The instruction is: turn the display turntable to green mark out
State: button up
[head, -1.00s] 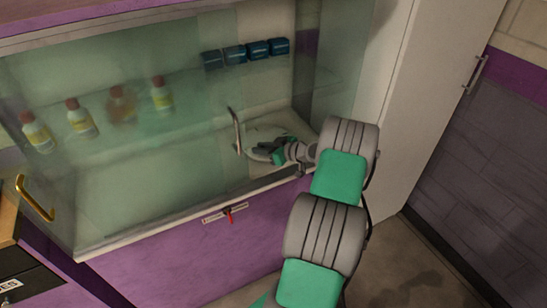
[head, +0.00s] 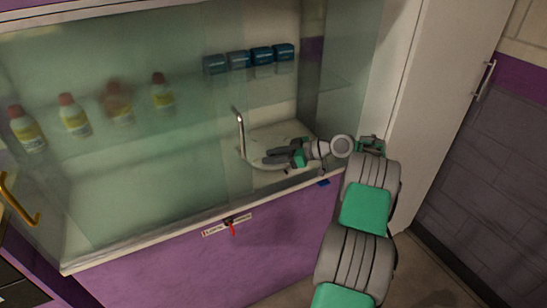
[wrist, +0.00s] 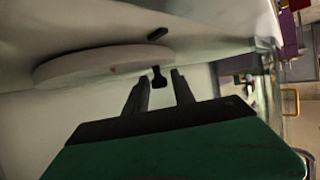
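The display turntable (head: 262,137) is a pale round disc low inside the glass cabinet, partly hidden by my gripper (head: 268,156). In the wrist view the turntable (wrist: 85,65) shows from the side, with a small reddish mark on its rim and a dark peg (wrist: 157,35) at its right. My gripper (wrist: 158,84) is open, its two dark fingers apart and pointing toward the disc's right side. A small dark knob-like piece (wrist: 158,77) shows between the fingertips; I cannot tell whether they touch it. I cannot make out a green mark.
A glass panel with an upright metal handle (head: 241,133) stands just left of the turntable. Several bottles (head: 163,92) and blue boxes (head: 262,56) are on the shelf above. A label with a red lever (head: 231,227) is on the purple front. A white cabinet (head: 425,110) stands right.

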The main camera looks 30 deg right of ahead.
jog(key=shift+o, duration=0.8)
jog(key=shift+d, duration=0.1)
jog(key=shift+s, duration=0.1)
jog(key=shift+s+d+r, duration=0.1)
jog(key=shift+s+d, duration=0.05)
jog(key=shift+d, duration=0.05)
jog(key=p+v, duration=0.2)
jog(key=p, duration=0.1)
jog(key=r+p+v, duration=0.1)
jog(key=p+v, duration=0.2)
jog(key=p, duration=0.1)
jog(key=shift+a, duration=0.15)
jog(key=p+v, duration=0.1)
jog(key=p, duration=0.3)
jog(key=shift+s+d, duration=0.25)
jog(key=shift+d, duration=0.15)
jog(key=shift+s+d+f+p, duration=0.1)
jog(key=shift+s+f+p, duration=0.1)
jog(key=shift+p, duration=0.35)
jog(key=shift+f, duration=0.1)
